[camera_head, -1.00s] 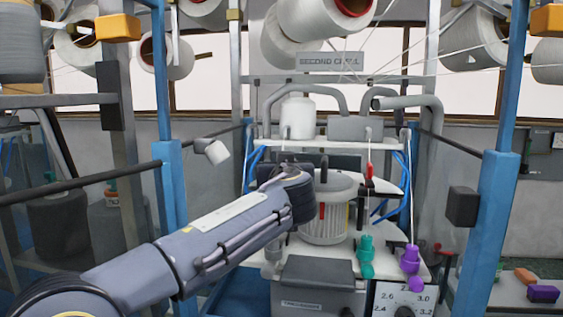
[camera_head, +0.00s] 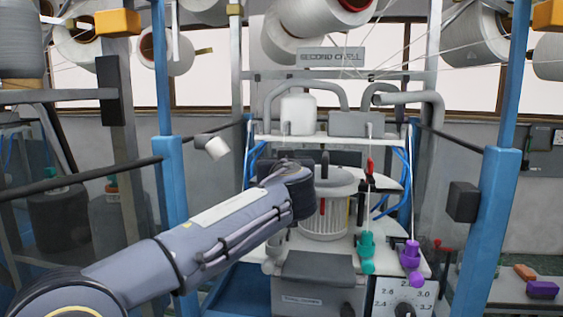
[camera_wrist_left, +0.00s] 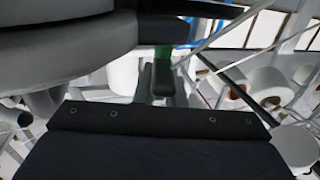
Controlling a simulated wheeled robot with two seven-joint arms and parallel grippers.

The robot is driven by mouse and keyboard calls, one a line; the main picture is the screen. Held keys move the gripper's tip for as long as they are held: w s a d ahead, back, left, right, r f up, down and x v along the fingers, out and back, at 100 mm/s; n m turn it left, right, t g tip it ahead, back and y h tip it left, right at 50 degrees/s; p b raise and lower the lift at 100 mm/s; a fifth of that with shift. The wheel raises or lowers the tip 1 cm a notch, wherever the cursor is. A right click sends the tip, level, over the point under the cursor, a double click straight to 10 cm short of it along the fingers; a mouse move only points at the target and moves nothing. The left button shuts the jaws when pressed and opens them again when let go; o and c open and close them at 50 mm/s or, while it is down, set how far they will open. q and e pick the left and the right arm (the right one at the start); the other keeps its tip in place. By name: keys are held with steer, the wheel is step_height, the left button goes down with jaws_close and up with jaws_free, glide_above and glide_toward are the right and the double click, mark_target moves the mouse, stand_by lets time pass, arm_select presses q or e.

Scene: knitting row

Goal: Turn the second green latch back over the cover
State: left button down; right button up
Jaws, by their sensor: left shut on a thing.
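My left gripper (camera_wrist_left: 163,76) is shut on a green latch (camera_wrist_left: 163,54), which shows as a small green piece between the dark fingers in the left wrist view. In the head view my left forearm and wrist reach to the left side of a ribbed white cylinder with a pale round top (camera_head: 325,215), probably the cover. My wrist hides the fingers and the latch there, so I cannot tell the latch's angle over the cover. My right gripper is not in view.
A teal peg (camera_head: 367,252) and a purple peg (camera_head: 412,255) stand at the front right of the machine. A numbered dial (camera_head: 403,297) is below them. Blue posts (camera_head: 490,200) stand on both sides. Thread lines run down from the spools above.

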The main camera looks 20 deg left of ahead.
arm_select(q)
steer(key=shift+d, duration=0.1)
stand_by(0.7)
steer(key=c, duration=1.2)
jaws_free()
steer(key=shift+c, duration=0.2)
steer(key=b+v, duration=0.3)
steer(key=v, duration=0.4)
steer(key=shift+s+d, duration=0.2)
steer(key=shift+s, duration=0.15)
